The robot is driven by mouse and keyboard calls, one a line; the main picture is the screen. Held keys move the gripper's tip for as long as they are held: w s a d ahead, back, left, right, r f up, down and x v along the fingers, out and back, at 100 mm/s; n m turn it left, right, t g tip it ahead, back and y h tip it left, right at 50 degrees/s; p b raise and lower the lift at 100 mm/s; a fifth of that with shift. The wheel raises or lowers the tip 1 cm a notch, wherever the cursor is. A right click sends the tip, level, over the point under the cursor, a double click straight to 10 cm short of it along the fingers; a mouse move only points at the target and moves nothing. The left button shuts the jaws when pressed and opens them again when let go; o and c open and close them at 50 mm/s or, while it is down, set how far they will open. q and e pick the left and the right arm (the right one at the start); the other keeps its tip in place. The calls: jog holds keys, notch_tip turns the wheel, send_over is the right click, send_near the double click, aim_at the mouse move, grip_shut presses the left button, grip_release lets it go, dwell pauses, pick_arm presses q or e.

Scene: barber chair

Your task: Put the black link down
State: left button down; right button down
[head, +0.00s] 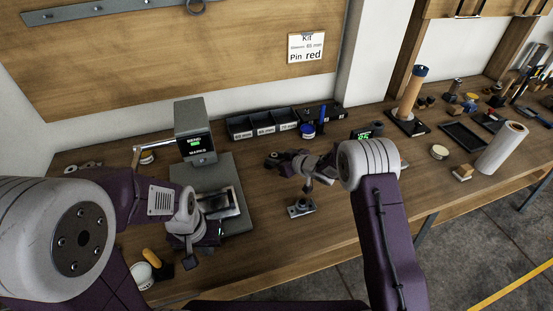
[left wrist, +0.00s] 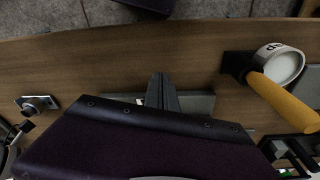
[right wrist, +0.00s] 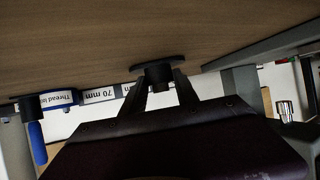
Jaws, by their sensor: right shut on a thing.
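The black link (right wrist: 158,64) shows in the right wrist view as a dark, flat, rounded piece with a short stub. My right gripper (right wrist: 160,92) is shut on the stub, and the flat part is close to the wooden bench top; I cannot tell whether they touch. In the head view, the black link (head: 272,158) is a small dark shape beyond my right wrist, in front of the bins. My left gripper (left wrist: 162,82) looks shut, its fingertips together, with nothing visible in them. In the head view its fingers are hidden beside the grey press.
The grey press (head: 195,130) stands at left. A small metal fixture (head: 302,208) sits near the front edge.

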jog(key=c, duration=0.9)
grip_release()
jog(key=shift+f, duration=0.15)
pick_arm(q)
jog(key=shift+r, duration=0.1)
pick_arm(e)
jog(key=shift+r, duration=0.3)
pick_arm(q)
jog(key=shift+r+p, duration=0.5)
jog(key=shift+p, duration=0.15)
pick_arm(e)
jog(key=v, duration=1.2)
jog(key=shift+d+f, duration=0.1)
